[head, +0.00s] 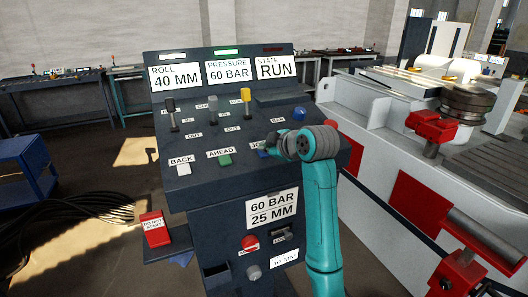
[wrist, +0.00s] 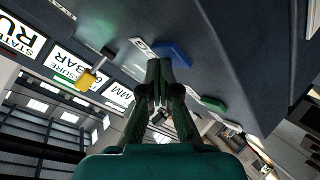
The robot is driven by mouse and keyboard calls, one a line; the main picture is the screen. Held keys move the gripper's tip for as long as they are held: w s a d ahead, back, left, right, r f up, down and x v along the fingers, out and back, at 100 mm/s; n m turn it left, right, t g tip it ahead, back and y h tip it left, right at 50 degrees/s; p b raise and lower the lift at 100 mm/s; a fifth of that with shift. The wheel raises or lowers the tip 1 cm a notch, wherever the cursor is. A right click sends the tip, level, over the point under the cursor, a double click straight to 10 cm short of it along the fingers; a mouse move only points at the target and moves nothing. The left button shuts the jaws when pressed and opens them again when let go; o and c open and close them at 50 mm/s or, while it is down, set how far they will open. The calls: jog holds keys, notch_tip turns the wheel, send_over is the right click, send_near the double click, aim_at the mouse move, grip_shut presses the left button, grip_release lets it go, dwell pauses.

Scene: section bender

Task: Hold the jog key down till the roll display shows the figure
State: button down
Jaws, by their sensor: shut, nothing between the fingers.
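The roll display (head: 175,76) on the grey console reads 40 MM. The card (head: 272,208) on the console front reads 60 BAR and 25 MM. The blue jog key (head: 263,153) is mostly hidden behind my gripper (head: 276,146) in the head view; its label is partly covered. In the wrist view the blue key (wrist: 172,52) lies just beyond my shut, empty fingertips (wrist: 158,66). I cannot tell whether the tips touch the key or whether it is pressed.
The pressure display (head: 230,70) reads 60 BAR and the state display (head: 275,67) reads RUN. A green AHEAD key (head: 225,160) and a white BACK key (head: 184,169) sit left of the jog key. Levers, including a yellow-topped one (head: 247,96), stand behind. The bender (head: 400,130) stands right.

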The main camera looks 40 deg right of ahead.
jog(key=shift+r, duration=0.15)
jog(key=shift+s+r, duration=0.25)
jog(key=shift+r, duration=0.4)
jog(key=shift+r, duration=0.1)
jog(key=shift+s+a+r, duration=0.1)
jog(key=shift+s+r, duration=0.15)
jog(key=shift+r, duration=0.5)
jog(key=shift+s+a+r, duration=0.1)
jog(key=shift+s+r, duration=0.1)
jog(key=shift+r, duration=0.6)
jog(key=shift+s+a+r, duration=0.1)
jog(key=shift+s+r, duration=0.15)
jog(key=shift+r, duration=0.5)
jog(key=shift+s, duration=0.15)
